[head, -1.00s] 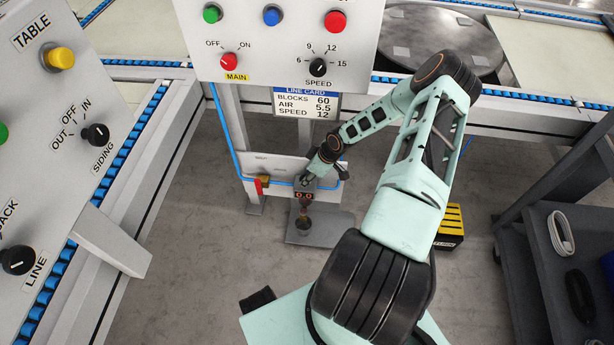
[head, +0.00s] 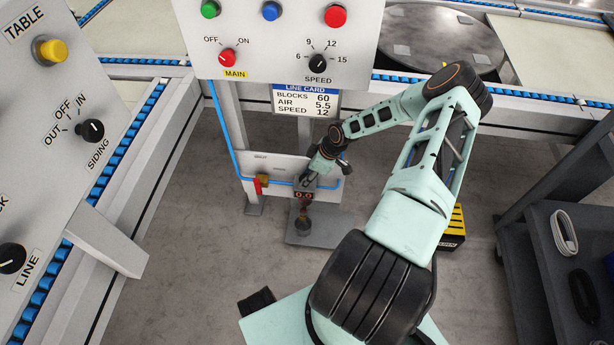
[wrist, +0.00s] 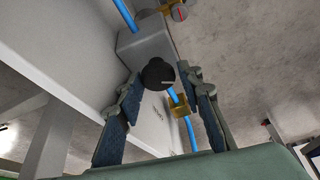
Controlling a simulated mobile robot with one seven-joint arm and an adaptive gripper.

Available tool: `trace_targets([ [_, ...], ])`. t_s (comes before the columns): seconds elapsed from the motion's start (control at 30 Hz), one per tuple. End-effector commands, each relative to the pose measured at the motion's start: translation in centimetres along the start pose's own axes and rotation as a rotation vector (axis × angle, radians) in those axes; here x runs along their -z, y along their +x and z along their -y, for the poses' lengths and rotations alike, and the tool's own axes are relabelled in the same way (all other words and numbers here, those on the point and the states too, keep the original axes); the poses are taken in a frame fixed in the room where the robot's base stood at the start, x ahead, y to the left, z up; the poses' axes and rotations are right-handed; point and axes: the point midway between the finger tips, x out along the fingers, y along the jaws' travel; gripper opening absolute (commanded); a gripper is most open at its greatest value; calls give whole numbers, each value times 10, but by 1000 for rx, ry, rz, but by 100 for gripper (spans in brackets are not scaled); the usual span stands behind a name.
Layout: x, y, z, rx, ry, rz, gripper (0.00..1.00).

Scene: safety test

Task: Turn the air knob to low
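The black air knob (wrist: 158,73) shows in the wrist view on a grey box (wrist: 146,45) fed by a blue hose. A pale line is on its face; its setting is not readable. My gripper (wrist: 162,84) is open, with one dark finger on each side of the knob and no clear contact visible. In the head view, my gripper (head: 304,195) is low at the small panel (head: 262,166) under the line card; the knob cannot be made out there. The line card (head: 306,102) reads blocks 60, air 5.5, speed 12.
A brass fitting (wrist: 178,105) sits on the hose beside the right finger. A red-handled part (head: 259,184) is left of my gripper. The main control panel (head: 275,50) hangs above, the siding panel (head: 60,150) stands left, and a dark cart (head: 555,270) stands right.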

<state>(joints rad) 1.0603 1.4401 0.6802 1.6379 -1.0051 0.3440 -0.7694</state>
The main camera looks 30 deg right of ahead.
Motion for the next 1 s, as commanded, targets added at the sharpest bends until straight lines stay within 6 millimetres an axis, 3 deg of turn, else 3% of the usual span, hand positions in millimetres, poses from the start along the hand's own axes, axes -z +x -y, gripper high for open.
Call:
trace_targets([
  [0.47, 1, -3, -3, -25, 41, 4, 37],
  [1.0, 1, 2, 4, -126, 306, 4, 37],
])
